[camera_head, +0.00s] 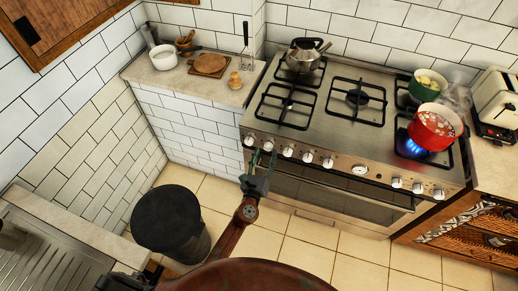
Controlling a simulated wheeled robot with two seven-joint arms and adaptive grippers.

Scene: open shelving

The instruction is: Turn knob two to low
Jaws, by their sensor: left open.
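The stove (330,110) has a row of white knobs along its front panel. The second knob from the left (268,146) is right by my left gripper (264,158), which is open with its fingers pointing up at the panel. I cannot tell whether a finger touches that knob. The leftmost knob (249,140) and the third knob (287,151) sit on either side. The pictures do not show which knob is numbered two, and the knob settings are too small to read. My right gripper is not in view.
A red pot (432,130) stands over a blue flame (410,148) at the right front burner. A green pot (425,88) is behind it, a kettle (303,56) at the back left. A black bin (168,219) stands left of my arm. An oven handle (340,188) runs below the knobs.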

